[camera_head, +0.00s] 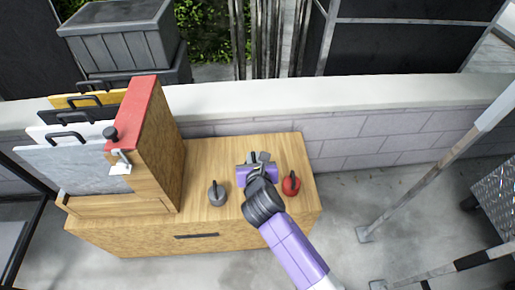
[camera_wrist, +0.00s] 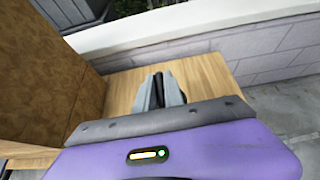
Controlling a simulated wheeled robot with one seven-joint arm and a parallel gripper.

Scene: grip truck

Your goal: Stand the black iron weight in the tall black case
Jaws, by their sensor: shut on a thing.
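My gripper (camera_head: 257,158) is over the right part of the wooden cabinet top, between a grey weight and a red weight. It is shut on a narrow dark upright piece (camera_wrist: 158,88), which looks like the handle of the black iron weight. The weight's body is hidden behind the fingers and wrist, so I cannot tell whether it touches the wood. In the wrist view the gripper's fingers (camera_wrist: 159,84) point away over the bare top. I cannot clearly pick out the tall black case in either view.
The grey weight (camera_head: 217,194) and red weight (camera_head: 291,184) stand close on either side. A tall wooden rack with a red top (camera_head: 143,100) and boards (camera_head: 75,168) rises at the left of the cabinet top (camera_head: 205,158). Dark grey bins (camera_head: 120,45) are behind, past the low wall (camera_head: 375,88).

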